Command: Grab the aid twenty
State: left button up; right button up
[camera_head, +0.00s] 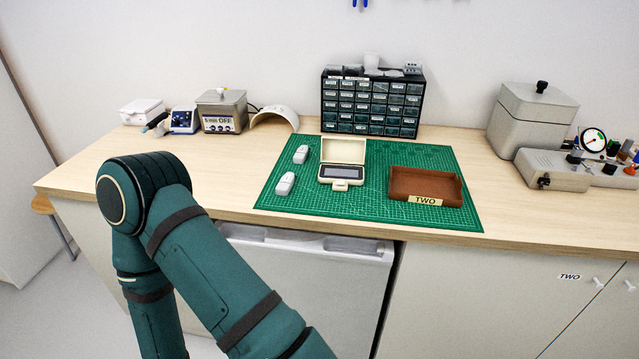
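Two small white pieces, possibly the aids, lie on the green cutting mat (432,157). One white piece (301,154) is farther back and the other white piece (285,184) is nearer the front left. Any number on them is too small to read, so I cannot tell which is aid twenty. A cream case (343,152) stands with its lid up to their right, with a dark grey panel on its front. Neither of my grippers is in view. Only a bent green arm of mine shows at the lower left, in front of the bench.
A brown tray (426,182) labelled TWO sits on the mat's right. A drawer cabinet (372,103) stands behind. A grey lidded box (532,118) and a device with a gauge (592,139) are at right. The bench's left front is clear.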

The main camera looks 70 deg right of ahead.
aim_at(282, 189)
jog(key=z, duration=2.15)
